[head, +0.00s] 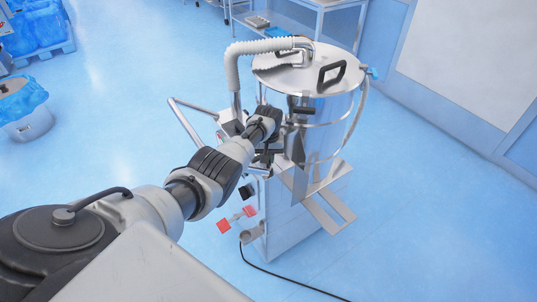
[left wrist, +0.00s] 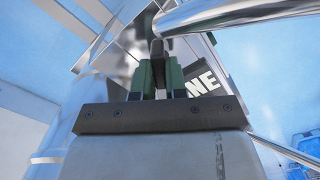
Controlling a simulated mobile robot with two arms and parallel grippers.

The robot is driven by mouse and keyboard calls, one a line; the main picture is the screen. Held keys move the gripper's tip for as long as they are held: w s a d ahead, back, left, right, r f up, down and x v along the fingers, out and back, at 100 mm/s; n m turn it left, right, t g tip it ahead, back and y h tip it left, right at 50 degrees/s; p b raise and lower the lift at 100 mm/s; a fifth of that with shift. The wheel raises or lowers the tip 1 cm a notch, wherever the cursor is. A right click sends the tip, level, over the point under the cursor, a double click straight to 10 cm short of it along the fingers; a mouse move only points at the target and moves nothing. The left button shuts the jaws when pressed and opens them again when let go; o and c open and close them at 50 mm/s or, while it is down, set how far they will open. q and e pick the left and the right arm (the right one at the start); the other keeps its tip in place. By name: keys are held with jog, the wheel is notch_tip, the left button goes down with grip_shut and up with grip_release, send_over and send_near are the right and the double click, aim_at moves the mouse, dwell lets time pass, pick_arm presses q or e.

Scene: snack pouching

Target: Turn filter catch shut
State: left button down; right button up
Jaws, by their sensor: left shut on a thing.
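The filter unit is a steel drum (head: 325,135) with a round lid (head: 300,70), on a metal base at the centre of the head view. My left arm reaches to the drum's left side, and its wrist hides most of the gripper there. In the left wrist view my left gripper (left wrist: 158,78) has its green-faced fingers close together on a small dark upright piece, apparently the catch (left wrist: 157,48). Whether the catch is fully turned cannot be told. My right gripper is not in view.
A ribbed white hose (head: 234,65) rises beside the drum. A tubular metal frame (head: 190,125) is left of my wrist; a shiny tube (left wrist: 235,15) passes close to my fingertips. A black cable (head: 290,280) lies on the open blue floor. A bin (head: 25,125) stands far left.

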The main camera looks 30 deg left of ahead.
pick_arm(q)
jog(key=n, duration=0.3)
jog(key=shift+r+n+p, duration=0.1)
jog(key=shift+n+p, duration=0.2)
jog(key=shift+n, duration=1.5)
jog(key=shift+a, duration=0.1)
jog(key=c, duration=1.2)
grip_release()
jog(key=shift+o, duration=0.2)
notch_tip(320, 180, up, 6)
jog(key=p, duration=0.3)
jog(key=shift+r, duration=2.35)
